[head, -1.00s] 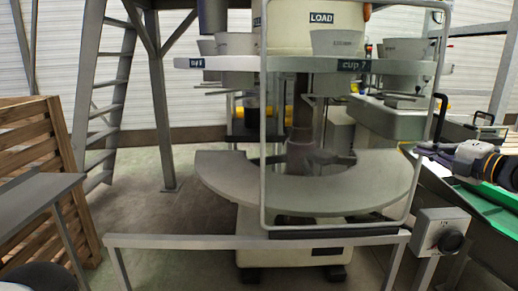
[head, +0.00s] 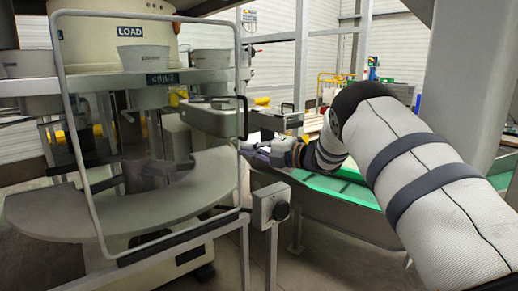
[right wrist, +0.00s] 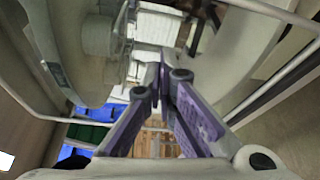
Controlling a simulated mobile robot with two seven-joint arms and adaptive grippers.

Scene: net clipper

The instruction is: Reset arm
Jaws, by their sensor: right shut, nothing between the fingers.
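My right gripper (head: 250,148) is in front of the machine, just below the black handle (head: 243,117) of the framed guard (head: 150,15). I cannot tell whether it touches anything there. In the right wrist view its purple fingers (right wrist: 160,82) come together at the tips with nothing between them. My right arm reaches in from the right side of the head view. My left gripper is in neither current view.
The machine has a LOAD label (head: 130,31), cups (head: 144,57) on a round rim and a grey curved table (head: 130,205). A control box (head: 270,204) stands on a post beside it. A green-lined trough (head: 335,185) runs below my right arm. Bare floor shows beneath.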

